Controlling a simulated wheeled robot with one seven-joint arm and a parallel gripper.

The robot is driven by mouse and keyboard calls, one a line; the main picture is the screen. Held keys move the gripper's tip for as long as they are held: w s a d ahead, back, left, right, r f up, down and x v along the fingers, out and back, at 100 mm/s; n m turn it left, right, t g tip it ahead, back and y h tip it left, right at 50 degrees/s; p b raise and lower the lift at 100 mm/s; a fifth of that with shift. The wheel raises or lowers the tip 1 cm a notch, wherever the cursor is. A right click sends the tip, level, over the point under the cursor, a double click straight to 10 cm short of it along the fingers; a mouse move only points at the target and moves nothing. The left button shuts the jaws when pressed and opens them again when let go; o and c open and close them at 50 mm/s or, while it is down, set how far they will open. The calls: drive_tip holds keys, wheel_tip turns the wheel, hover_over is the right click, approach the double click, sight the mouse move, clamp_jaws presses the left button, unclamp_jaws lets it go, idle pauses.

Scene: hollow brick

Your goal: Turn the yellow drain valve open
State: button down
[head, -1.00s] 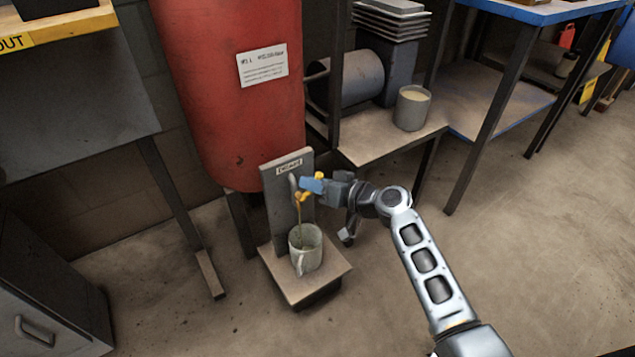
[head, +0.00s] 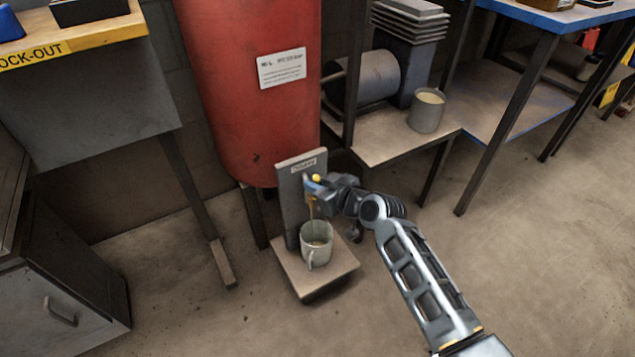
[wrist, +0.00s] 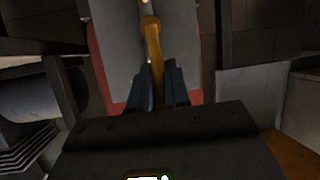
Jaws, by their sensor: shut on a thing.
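The yellow drain valve (head: 316,178) is on a grey upright plate below the red tank, mostly hidden by my gripper in the head view. In the wrist view its yellow handle (wrist: 152,42) runs down between my two blue fingers. My gripper (head: 313,186) is shut on this handle; it also shows in the wrist view (wrist: 158,88). A thin brownish stream (head: 310,209) runs down from the valve into a pale mug (head: 317,246) on the small stand below.
The red tank (head: 250,120) rises above the valve. A low shelf (head: 385,148) with a grey cup (head: 427,111) stands right of it. A grey cabinet (head: 75,270) stands at the left. The floor at the right is clear.

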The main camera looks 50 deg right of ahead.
idle(0.3)
drive_tip(key=c, duration=1.2)
unclamp_jaws()
drive_tip(key=shift+o, duration=0.2)
drive_tip(key=p+v, duration=0.1)
drive_tip(key=v, duration=0.6)
drive_tip(key=shift+s+r+p, duration=0.15)
drive_tip(key=shift+s+p, duration=0.2)
drive_tip(key=shift+p, duration=0.05)
